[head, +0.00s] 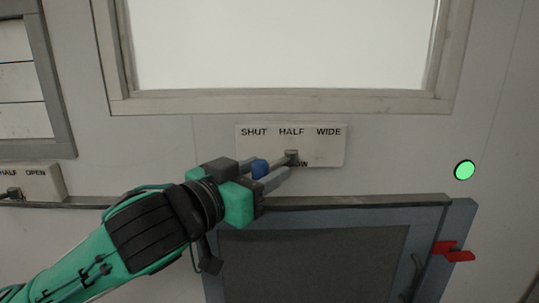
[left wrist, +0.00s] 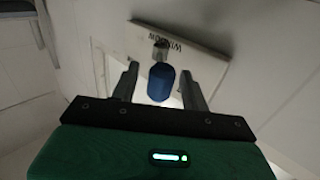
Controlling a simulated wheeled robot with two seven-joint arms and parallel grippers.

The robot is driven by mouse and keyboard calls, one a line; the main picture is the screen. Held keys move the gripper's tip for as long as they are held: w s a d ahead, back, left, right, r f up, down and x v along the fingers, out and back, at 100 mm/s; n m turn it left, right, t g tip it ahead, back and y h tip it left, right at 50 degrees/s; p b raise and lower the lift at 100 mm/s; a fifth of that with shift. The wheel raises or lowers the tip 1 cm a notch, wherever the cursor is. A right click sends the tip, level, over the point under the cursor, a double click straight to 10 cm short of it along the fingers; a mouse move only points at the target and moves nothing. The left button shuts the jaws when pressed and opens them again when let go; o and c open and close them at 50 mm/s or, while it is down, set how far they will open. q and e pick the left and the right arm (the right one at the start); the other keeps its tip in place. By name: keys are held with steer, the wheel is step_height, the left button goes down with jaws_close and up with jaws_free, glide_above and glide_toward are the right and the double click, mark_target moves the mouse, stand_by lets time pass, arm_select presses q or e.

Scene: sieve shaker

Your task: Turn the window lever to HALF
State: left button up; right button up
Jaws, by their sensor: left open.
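The window lever has a blue knob (head: 260,168) and a grey pivot (head: 291,156) on a pale plate (head: 322,150) marked SHUT, HALF and WIDE. The knob sits left of the pivot in the head view, below the SHUT side; its exact setting is hard to tell. My left gripper (head: 273,169) is open, its fingers on either side of the knob. In the left wrist view the knob (left wrist: 161,82) lies between the two fingers, with a gap visible on each side. The fingers partly cover the word WINDOW in the head view. My right gripper is not in view.
A framed bright window (head: 280,45) is above the plate. A grey-framed dark panel (head: 310,262) with a red handle (head: 452,251) is below. A green light (head: 464,170) is at right. Another lever plate (head: 35,184) marked HALF, OPEN is at left.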

arm_select(q)
steer(key=shift+x, duration=0.85)
steer(key=shift+w+d, duration=0.15)
steer(key=c, duration=1)
jaws_close()
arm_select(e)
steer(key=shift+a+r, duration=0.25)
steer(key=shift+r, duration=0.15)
arm_select(q)
steer(key=shift+w, duration=0.1)
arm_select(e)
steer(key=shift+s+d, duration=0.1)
